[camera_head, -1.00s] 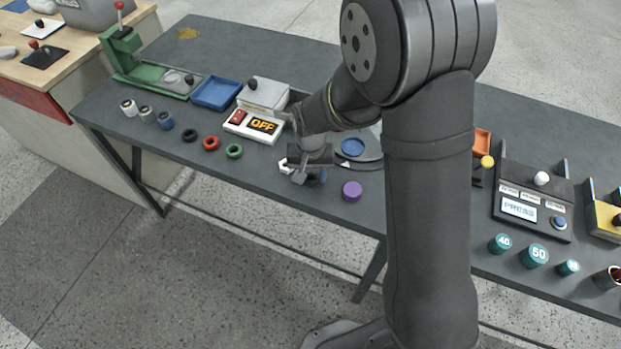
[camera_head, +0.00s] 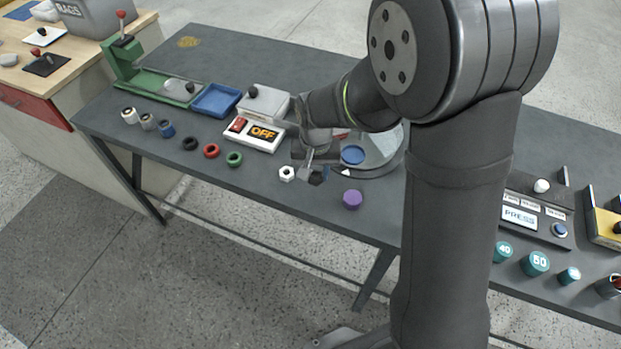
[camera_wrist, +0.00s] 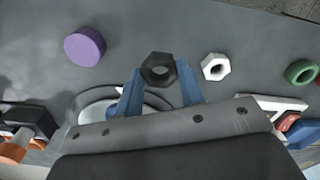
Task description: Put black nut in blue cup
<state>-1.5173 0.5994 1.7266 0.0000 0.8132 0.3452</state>
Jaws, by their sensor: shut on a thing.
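The black nut (camera_wrist: 158,69) is between the blue fingertips of my gripper (camera_wrist: 160,80) in the wrist view. My gripper is shut on it, and the nut's hole faces the camera. In the head view my gripper (camera_head: 312,175) is low over the front of the dark table, and the nut (camera_head: 317,178) shows as a dark shape at its tips. I cannot tell whether the nut is clear of the table. A small blue cup-like cylinder (camera_head: 167,128) stands at the left, right of two whitish ones.
A white nut (camera_head: 287,173) lies just left of my gripper, and a purple cylinder (camera_head: 352,199) stands to its right. Black, red and green rings (camera_head: 234,159) lie farther left. The OFF switch box (camera_head: 255,135) and a round base with a blue disc (camera_head: 353,155) are behind.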

